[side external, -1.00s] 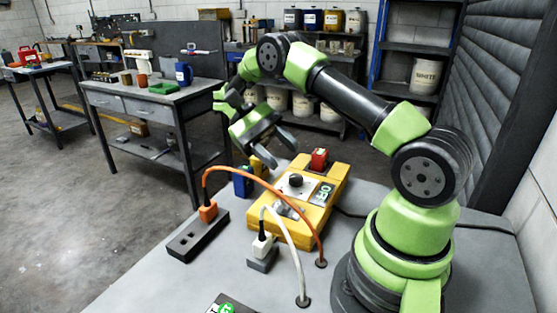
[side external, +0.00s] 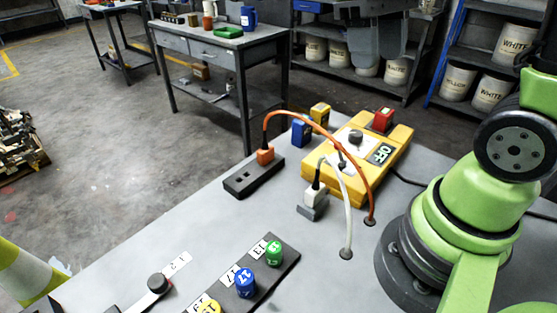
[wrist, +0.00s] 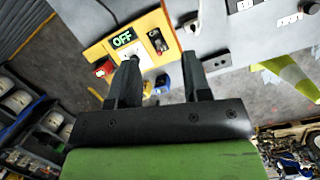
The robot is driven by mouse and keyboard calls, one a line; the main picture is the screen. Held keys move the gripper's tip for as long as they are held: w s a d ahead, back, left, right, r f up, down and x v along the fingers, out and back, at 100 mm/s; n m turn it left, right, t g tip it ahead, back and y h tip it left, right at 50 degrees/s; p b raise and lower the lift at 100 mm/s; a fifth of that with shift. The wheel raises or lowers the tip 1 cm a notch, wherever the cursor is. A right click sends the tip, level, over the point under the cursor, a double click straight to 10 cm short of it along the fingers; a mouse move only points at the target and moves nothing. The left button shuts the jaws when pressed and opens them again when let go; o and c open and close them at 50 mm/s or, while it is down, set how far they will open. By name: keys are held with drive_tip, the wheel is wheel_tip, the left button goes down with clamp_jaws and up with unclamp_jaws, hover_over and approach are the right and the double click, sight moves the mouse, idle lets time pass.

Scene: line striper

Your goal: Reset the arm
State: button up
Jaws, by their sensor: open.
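My gripper (wrist: 160,88) is open in the wrist view, its two dark fingers apart with nothing between them touching either one. In the side view a grey two-pronged shape at the top edge looks like my gripper (side external: 376,45), with most of the arm above it out of frame. My green and black arm base stands at the right. The yellow control box (side external: 345,180) sits on the grey bench and shows OFF, with a black knob and a red part on top. It also shows in the wrist view (wrist: 92,52).
A black socket strip (side external: 240,183) with an orange plug (side external: 265,155), and a white plug (side external: 315,195) on a grey block, have cables arching over the bench. Blue (side external: 301,132) and yellow (side external: 320,113) blocks stand behind the box. Numbered knobs (side external: 245,283) line the front.

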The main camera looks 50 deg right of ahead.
drive_tip(key=s+a+r+t+y, duration=0.2)
drive_tip(key=s+a+t, duration=0.2)
drive_tip(key=t, duration=0.6)
drive_tip(key=shift+a+m, duration=0.3)
drive_tip(key=shift+a, duration=0.45)
idle(0.6)
